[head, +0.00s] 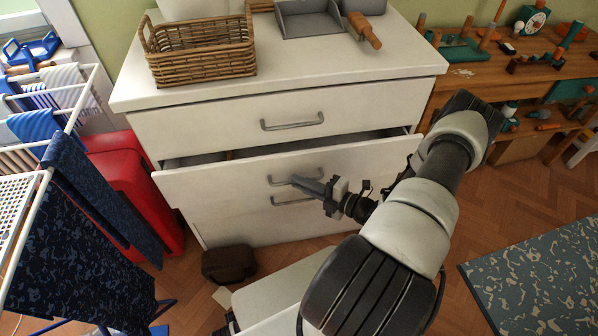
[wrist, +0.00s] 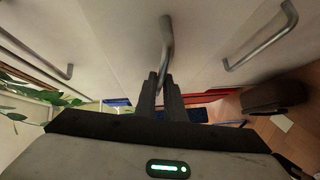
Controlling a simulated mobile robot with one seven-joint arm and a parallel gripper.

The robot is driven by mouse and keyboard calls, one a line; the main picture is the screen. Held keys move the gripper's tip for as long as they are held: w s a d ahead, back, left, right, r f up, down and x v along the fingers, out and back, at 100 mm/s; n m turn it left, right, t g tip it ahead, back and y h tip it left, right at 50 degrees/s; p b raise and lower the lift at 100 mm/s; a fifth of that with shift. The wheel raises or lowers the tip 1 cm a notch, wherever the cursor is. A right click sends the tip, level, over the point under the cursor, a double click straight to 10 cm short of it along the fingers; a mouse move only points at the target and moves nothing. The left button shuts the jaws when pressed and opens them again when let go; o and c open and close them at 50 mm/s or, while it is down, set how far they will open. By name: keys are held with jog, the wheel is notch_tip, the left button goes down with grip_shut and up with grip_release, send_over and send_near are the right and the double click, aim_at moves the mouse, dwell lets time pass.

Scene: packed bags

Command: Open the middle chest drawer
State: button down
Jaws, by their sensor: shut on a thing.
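The white chest (head: 218,218) stands ahead of me with its middle drawer (head: 215,184) pulled partly out; a dark gap shows above its front. My gripper (head: 297,181) reaches in from the right at the middle drawer's handle (head: 273,180). In the wrist view my gripper (wrist: 161,83) has its two dark fingers closed around the end of that metal handle (wrist: 166,38). The top drawer (head: 200,128) and the bottom drawer are shut. The drawer's inside is mostly hidden.
A wicker basket (head: 203,52) and a grey tray (head: 309,20) stand on the chest. A drying rack with cloths (head: 75,190) and a red bin (head: 125,175) are at left. A brown bag (head: 229,263) lies on the floor before the chest. A workbench (head: 500,75) stands at right.

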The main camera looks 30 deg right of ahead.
jog(key=s+a, duration=0.3)
jog(key=s, duration=0.8)
jog(key=s+a, duration=0.3)
jog(key=s, duration=0.9)
jog(key=shift+s+a, duration=0.25)
jog(key=shift+a, duration=0.1)
jog(key=c, duration=1.8)
grip_release()
jog(key=shift+c, duration=0.2)
jog(key=v, duration=1.7)
jog(key=shift+s, duration=0.2)
jog(key=shift+w, duration=0.1)
